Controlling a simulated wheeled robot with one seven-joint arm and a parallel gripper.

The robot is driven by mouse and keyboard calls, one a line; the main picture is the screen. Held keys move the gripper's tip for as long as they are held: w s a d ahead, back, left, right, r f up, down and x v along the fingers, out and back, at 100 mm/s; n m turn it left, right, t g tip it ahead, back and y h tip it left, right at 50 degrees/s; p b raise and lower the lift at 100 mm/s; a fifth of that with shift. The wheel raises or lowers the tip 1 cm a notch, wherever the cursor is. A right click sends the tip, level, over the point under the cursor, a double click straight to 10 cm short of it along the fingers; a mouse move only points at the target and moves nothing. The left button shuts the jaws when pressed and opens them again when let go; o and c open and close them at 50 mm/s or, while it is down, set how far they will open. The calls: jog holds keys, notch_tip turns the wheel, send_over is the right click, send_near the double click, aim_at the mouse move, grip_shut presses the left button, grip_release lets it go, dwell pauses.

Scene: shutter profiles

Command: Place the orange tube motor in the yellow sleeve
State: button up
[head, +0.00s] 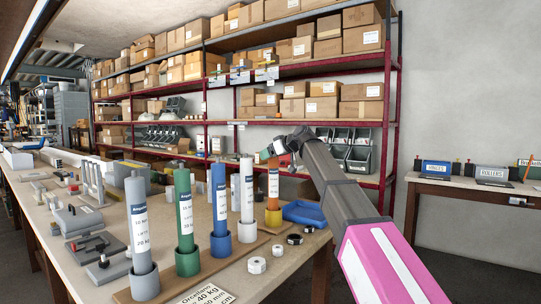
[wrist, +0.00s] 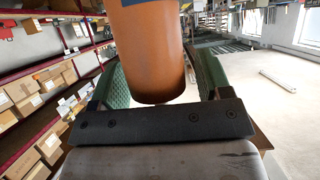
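The orange tube motor (head: 273,184) stands upright at the right end of the row, above the yellow sleeve (head: 273,218). Its lower end meets the sleeve's top in the head view; how deep it sits I cannot tell. My gripper (head: 274,152) is at the tube's upper end, reaching in from the right. In the wrist view the orange tube (wrist: 158,60) lies between the green finger pads of my gripper (wrist: 160,85), which appear closed on it. The tube's far part runs out of the wrist view.
Grey (head: 138,220), green (head: 185,220), blue (head: 219,205) and white (head: 247,195) tubes stand in sleeves to the left on a wooden board (head: 215,270). A blue tray (head: 306,214) lies behind right. White and black rings lie in front. Shelving stands behind.

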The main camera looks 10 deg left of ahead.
jog(key=shift+r, duration=0.1)
jog(key=v, duration=1.2)
